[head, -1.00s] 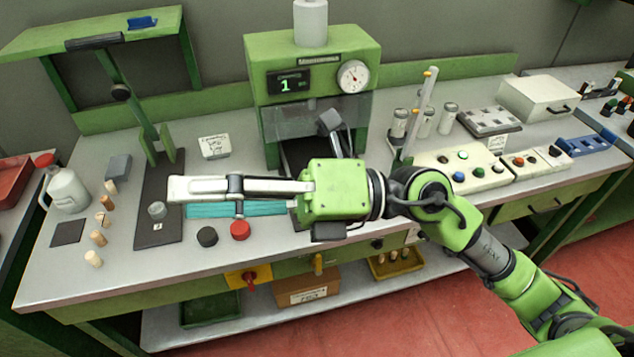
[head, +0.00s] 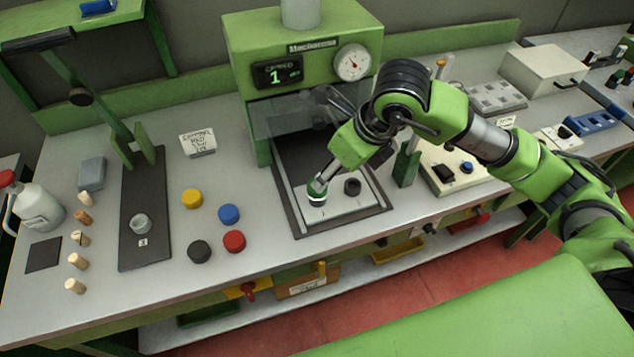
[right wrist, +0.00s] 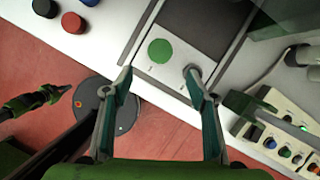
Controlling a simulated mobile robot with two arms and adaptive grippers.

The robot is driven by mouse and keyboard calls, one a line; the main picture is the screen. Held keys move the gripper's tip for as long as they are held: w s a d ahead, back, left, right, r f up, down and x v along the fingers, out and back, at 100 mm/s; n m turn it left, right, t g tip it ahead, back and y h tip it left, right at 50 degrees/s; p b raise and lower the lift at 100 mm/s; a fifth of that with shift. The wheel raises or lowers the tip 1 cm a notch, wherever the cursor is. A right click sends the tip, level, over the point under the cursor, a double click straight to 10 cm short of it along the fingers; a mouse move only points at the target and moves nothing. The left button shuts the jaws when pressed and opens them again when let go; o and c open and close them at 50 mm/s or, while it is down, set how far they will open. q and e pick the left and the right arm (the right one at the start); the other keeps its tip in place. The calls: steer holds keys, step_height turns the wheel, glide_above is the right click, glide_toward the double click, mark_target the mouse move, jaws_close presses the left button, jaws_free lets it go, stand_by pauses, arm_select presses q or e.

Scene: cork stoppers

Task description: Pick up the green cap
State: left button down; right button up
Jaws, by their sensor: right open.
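The green cap (right wrist: 160,51) is a round green disc on the light plate under the press, seen from above in the right wrist view. My right gripper (right wrist: 160,78) is open and empty, its two fingers spread on either side, with the cap ahead between their lines. In the head view my right gripper (head: 322,177) points down at the left spot of the plate and partly hides the cap there. I cannot tell whether the fingers touch it. What looks like my left gripper (right wrist: 58,93) shows at the left edge of the right wrist view, its jaws unclear.
The plate (head: 341,208) also has a dark round piece (head: 352,187) beside the cap, close to one finger. Yellow (head: 192,198), blue (head: 228,214), red (head: 234,241) and black (head: 199,251) caps stand left of it. The press (head: 300,50) rises behind.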

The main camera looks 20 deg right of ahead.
steer(key=p+x, duration=0.1)
steer(key=x, duration=0.3)
steer(key=p+x, duration=0.1)
steer(key=x, duration=0.1)
steer(key=shift+w+a+r+p, duration=0.1)
steer(key=shift+w+a+p, duration=0.15)
steer(key=shift+w+p, duration=0.1)
steer(key=shift+x, duration=1.2)
steer(key=shift+w+f, duration=0.1)
steer(key=shift+f, duration=0.15)
arm_select(q)
steer(key=r, duration=0.3)
steer(key=shift+w+r, duration=0.1)
steer(key=shift+w, duration=0.15)
arm_select(e)
steer(key=c, duration=0.9)
